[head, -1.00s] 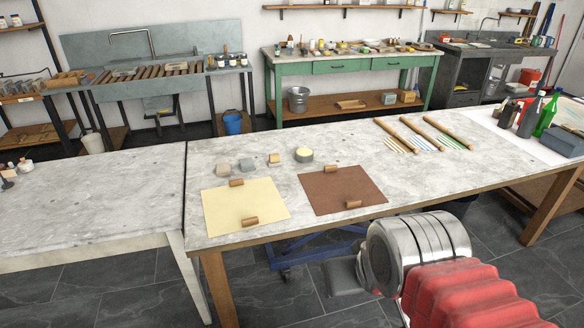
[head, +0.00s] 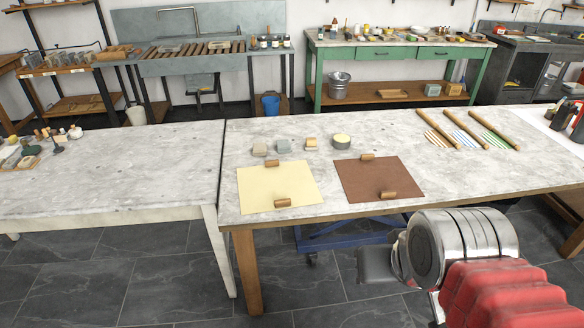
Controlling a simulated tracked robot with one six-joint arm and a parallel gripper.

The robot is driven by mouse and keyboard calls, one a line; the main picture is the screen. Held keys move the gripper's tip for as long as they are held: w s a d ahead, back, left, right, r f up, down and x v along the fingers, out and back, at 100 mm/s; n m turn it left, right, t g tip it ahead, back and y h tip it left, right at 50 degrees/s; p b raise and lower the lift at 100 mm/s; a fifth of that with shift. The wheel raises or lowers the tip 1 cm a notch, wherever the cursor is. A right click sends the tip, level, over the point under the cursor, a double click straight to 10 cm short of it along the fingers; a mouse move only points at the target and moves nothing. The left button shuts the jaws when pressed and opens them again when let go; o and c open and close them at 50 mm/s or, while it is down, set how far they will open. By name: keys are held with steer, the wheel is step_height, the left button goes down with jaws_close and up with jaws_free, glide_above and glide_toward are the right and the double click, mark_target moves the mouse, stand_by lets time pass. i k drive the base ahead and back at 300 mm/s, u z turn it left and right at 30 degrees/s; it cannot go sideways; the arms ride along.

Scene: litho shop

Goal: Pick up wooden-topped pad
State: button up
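A small block with a tan, wood-coloured top (head: 311,144) sits on the stone-topped table, in a row behind the paper sheets. It may be the wooden-topped pad, but it is too small to be sure. Left of it are a grey block (head: 283,146) and a beige-grey block (head: 259,150). Right of it is a round dark tin with a cream top (head: 342,141).
A cream sheet (head: 260,190) and a brown sheet (head: 360,172) lie nearer, each with wooden rolls on it. Rods with coloured stripes lie at the right. The left table (head: 110,180) is mostly bare, with small items at its far left. A green workbench (head: 326,52) stands behind.

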mark_target(311, 144)
steer(key=k, duration=0.65)
steer(key=z, duration=0.35)
steer(key=i, duration=1.45)
steer(key=u, duration=0.3)
steer(key=i, duration=0.55)
steer(key=u, duration=0.85)
steer(key=i, duration=0.45)
steer(key=u, duration=0.3)
